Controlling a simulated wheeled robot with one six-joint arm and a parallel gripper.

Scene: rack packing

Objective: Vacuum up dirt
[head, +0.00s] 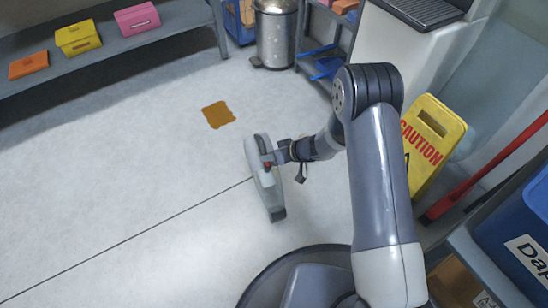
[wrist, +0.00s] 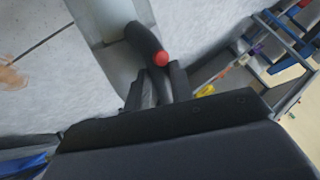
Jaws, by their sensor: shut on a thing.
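A brown-orange dirt patch (head: 218,114) lies flat on the pale floor in the head view. Part of it shows at the left edge of the wrist view (wrist: 10,74). My gripper (head: 270,160) is shut on the handle of a grey and white handheld vacuum (head: 264,180), to the lower right of the patch and apart from it. In the wrist view my gripper (wrist: 158,88) has its two dark fingers around the vacuum's dark handle (wrist: 146,42), which has a red button. The vacuum's lower end is near or on the floor; I cannot tell which.
A shelf (head: 120,48) with orange, yellow and pink boxes runs along the upper left. A metal trash bin (head: 275,38) stands at the back. A yellow caution sign (head: 432,145) and a red-handled tool (head: 480,180) are at right. The floor around the patch is clear.

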